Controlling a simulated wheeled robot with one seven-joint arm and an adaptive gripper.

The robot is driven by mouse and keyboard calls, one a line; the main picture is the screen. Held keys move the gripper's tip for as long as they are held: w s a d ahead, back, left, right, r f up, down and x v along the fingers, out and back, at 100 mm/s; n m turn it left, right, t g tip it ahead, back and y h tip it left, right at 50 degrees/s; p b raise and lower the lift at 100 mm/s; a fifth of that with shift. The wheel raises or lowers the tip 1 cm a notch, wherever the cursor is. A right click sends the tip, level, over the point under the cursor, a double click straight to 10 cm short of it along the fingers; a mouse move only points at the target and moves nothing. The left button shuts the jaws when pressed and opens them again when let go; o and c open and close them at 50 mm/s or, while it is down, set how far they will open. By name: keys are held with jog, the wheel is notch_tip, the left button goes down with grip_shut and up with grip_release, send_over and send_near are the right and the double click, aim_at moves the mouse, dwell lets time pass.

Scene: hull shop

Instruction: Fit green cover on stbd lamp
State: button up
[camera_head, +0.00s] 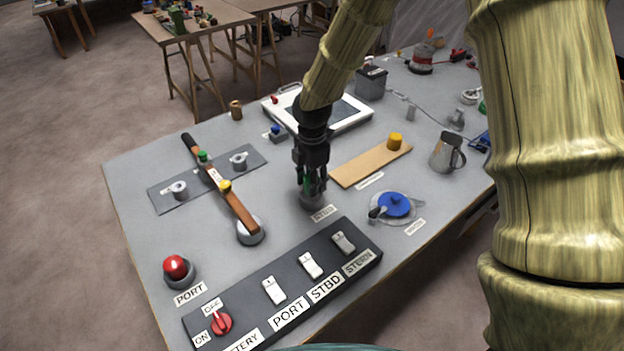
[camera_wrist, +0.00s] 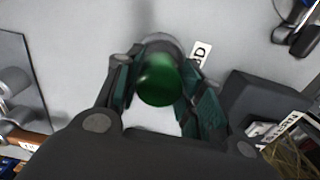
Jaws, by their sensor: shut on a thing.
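The green cover (camera_wrist: 160,80) is a translucent dark green cap held between my gripper's fingers in the wrist view. My gripper (camera_head: 311,186) is shut on it and points straight down over the starboard lamp base (camera_head: 311,200). The cover's green (camera_head: 306,184) shows between the fingers in the head view. A grey rim of the base (camera_wrist: 163,42) shows just beyond the cover in the wrist view. I cannot tell whether cover and base touch. A label (camera_head: 323,213) lies beside the base, partly hidden in the wrist view.
A switch panel (camera_head: 252,294) with a red knob and white switches lies in front. The port lamp (camera_head: 177,268) wears a red cover. A wooden bar (camera_head: 239,211) lies to the left, a blue-lidded item (camera_head: 396,204) to the right. A wooden board (camera_head: 354,172) lies behind.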

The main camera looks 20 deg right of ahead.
jog(key=shift+f+p, duration=0.35)
jog(key=shift+f, duration=1)
dwell(1.6)
jog(key=o, duration=0.9)
jog(key=shift+o, duration=0.2)
jog(key=o, duration=0.4)
jog(key=shift+r, duration=0.1)
jog(key=shift+r+p, duration=3.5)
jog(key=shift+r, duration=0.4)
